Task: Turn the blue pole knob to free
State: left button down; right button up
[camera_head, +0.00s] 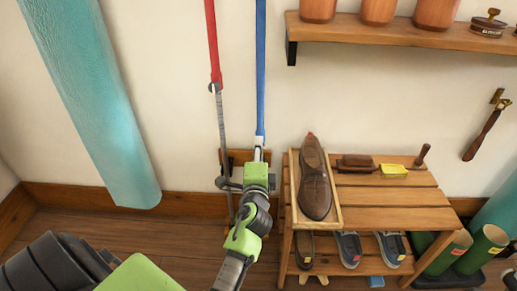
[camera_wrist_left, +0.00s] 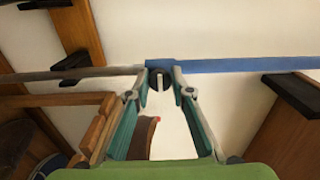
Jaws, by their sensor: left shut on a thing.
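The blue pole (camera_head: 260,70) stands upright against the wall, and its lower end meets my left gripper (camera_head: 258,157) in the head view. In the left wrist view the blue pole (camera_wrist_left: 240,65) runs across the picture and a thinner grey section (camera_wrist_left: 100,73) continues to the left. A dark round knob (camera_wrist_left: 160,79) with a pale bar sits at the joint. My left gripper (camera_wrist_left: 160,85) is shut on this knob, with a fingertip on each side. The gripper hides the knob in the head view. My right gripper is not in view.
A red pole (camera_head: 213,45) with its own knob (camera_head: 212,88) stands close to the left. A wooden shoe rack (camera_head: 400,220) with a brown shoe (camera_head: 315,185) is close on the right. A wall shelf (camera_head: 400,32) is above. A teal roll (camera_head: 95,110) is at left.

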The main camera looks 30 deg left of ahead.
pick_arm(q)
jog(key=c, duration=1.8)
grip_release()
notch_tip(320, 180, up, 10)
jog(key=shift+r, duration=0.1)
